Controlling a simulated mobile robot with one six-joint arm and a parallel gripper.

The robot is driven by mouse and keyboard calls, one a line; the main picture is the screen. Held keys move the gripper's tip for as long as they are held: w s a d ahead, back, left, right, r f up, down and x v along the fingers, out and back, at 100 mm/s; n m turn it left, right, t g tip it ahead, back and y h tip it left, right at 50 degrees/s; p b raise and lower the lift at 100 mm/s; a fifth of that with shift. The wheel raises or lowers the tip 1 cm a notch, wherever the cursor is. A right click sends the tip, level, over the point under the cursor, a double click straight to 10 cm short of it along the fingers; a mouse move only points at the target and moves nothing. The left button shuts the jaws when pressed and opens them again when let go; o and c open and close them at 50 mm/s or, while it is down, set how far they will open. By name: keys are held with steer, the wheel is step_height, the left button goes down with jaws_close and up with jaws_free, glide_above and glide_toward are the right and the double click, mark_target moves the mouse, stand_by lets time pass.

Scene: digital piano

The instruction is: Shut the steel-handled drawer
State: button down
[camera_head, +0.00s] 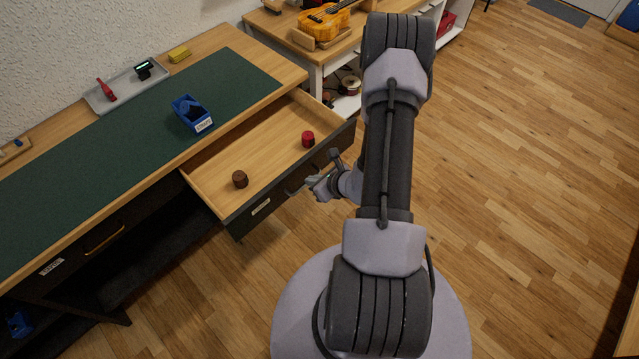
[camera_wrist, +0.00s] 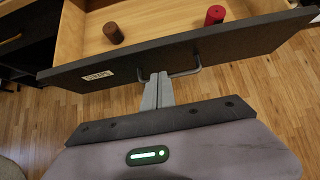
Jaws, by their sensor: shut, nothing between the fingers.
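The steel-handled drawer (camera_head: 215,180) stands pulled out from the workbench, with a pale wood inside and a dark front panel (camera_wrist: 230,43). Its grey bar handle (camera_wrist: 188,72) is on the front, partly hidden behind my fingers in the wrist view. A brown cylinder (camera_head: 240,179) and a red cylinder (camera_head: 308,139) stand inside the drawer. My gripper (camera_head: 318,184) is in front of the drawer face, close to the handle. In the wrist view my gripper (camera_wrist: 159,77) has its fingers together and empty, tips by the handle; I cannot tell whether they touch.
The workbench has a green mat (camera_head: 110,145) bearing a blue bin (camera_head: 191,114). A second drawer with a brass handle (camera_head: 104,240) is shut at the left. A side table with a ukulele (camera_head: 325,18) stands behind. Open wooden floor (camera_head: 530,180) lies to the right.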

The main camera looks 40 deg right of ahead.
mark_target(295, 172)
steer(key=w, duration=0.2)
steer(key=w+f+b, duration=0.1)
steer(key=w, duration=0.1)
steer(key=shift+a+f, duration=0.1)
steer(key=shift+w, duration=0.5)
steer(key=shift+w, duration=0.1)
